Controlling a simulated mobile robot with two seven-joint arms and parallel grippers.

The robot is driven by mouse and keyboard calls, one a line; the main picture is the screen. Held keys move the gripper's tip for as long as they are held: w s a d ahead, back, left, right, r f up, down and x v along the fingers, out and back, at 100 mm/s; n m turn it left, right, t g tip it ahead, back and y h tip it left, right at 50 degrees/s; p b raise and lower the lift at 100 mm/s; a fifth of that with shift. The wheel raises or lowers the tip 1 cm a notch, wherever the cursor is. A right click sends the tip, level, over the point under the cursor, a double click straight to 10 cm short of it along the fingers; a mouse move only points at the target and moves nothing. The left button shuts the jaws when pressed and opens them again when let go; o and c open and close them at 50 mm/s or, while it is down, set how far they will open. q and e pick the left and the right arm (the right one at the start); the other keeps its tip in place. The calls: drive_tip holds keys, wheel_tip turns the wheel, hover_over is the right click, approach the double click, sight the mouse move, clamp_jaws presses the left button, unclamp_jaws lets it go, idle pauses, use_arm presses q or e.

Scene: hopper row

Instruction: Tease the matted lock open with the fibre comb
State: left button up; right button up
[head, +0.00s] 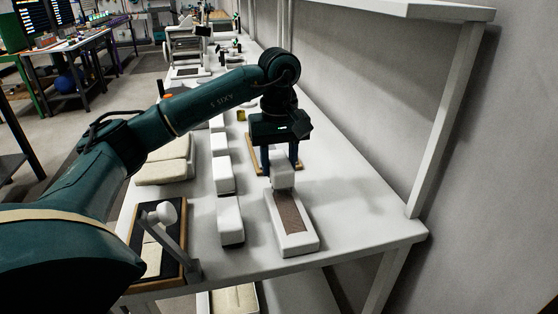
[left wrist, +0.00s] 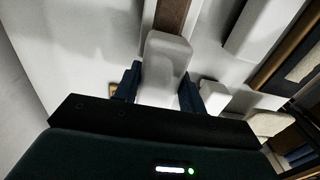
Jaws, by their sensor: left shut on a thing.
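My left gripper (head: 282,164) points down and is shut on a white rounded block (head: 283,179), perhaps the fibre comb's handle; no teeth show. The block also sits between the blue fingers in the left wrist view (left wrist: 166,60). It is over the far end of a white base (head: 303,242) with a brown textured strip (head: 289,212); I cannot tell whether they touch. A dark, wood-edged board (head: 179,232) with cream pieces (head: 152,257) stands at the left front of the bench. I cannot tell which piece is the matted lock. My right gripper is not in view.
White blocks (head: 229,220) stand in a row left of the base. A lever with a pale knob (head: 163,212) rises over the dark board. Cream pads (head: 165,165) lie farther left. A shelf post (head: 448,120) stands at the right; the bench's right front is clear.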

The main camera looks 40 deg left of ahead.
use_arm(q)
drive_tip(key=shift+f, duration=0.15)
drive_tip(key=shift+f+b, duration=0.5)
drive_tip(key=shift+f, duration=0.15)
idle(0.4)
drive_tip(key=shift+s+d, duration=1.55)
drive_tip(key=shift+d, duration=0.2)
drive_tip(key=shift+s+d, duration=1.4)
drive_tip(key=shift+d, duration=0.3)
